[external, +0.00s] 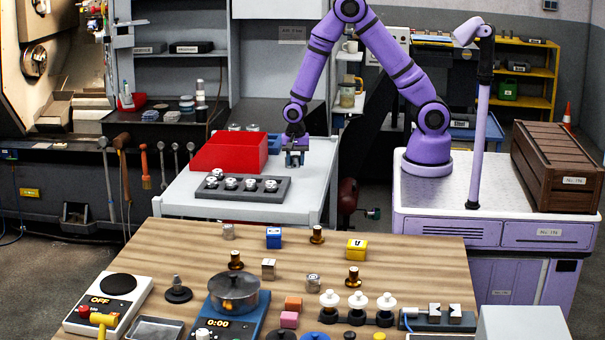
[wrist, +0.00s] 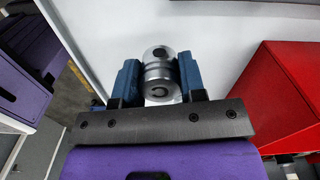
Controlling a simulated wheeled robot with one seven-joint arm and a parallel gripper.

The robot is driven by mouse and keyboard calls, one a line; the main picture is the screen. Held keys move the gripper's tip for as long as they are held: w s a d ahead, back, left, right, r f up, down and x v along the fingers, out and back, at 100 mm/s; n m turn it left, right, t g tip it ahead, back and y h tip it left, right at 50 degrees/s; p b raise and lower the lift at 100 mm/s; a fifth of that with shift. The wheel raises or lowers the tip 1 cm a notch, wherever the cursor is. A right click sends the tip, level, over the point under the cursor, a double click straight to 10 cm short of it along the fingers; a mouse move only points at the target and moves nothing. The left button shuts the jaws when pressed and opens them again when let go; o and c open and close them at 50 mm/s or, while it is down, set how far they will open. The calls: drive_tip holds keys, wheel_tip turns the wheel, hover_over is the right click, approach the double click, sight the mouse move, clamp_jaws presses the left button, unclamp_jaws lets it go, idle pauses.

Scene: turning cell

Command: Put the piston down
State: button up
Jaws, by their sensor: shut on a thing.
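My gripper (external: 293,162) is over the right part of the white cart top (external: 302,192), right of the red bin. In the wrist view my gripper (wrist: 161,84) has its blue fingers closed on both sides of a silver metal piston (wrist: 160,72). The white surface lies behind the piston there; I cannot tell whether the piston touches it. In the external view the held piston is hard to make out behind the fingers.
A dark grey tray (external: 222,193) with several silver pistons lies at the cart's front. A red bin (external: 228,152) stands behind it and shows at right in the wrist view (wrist: 273,90). The cart top right of the tray is clear.

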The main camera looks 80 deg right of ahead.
drive_tip(key=shift+w+d+f, duration=0.1)
drive_tip(key=shift+w+f, duration=0.05)
drive_tip(key=shift+w, duration=0.85)
drive_tip(key=shift+w+f, duration=0.1)
drive_tip(key=shift+w, duration=0.85)
drive_tip(key=shift+s+f, duration=0.1)
drive_tip(key=shift+f, duration=1.6)
drive_tip(key=shift+f, duration=0.1)
drive_tip(key=o, duration=1)
drive_tip(key=shift+c, duration=0.2)
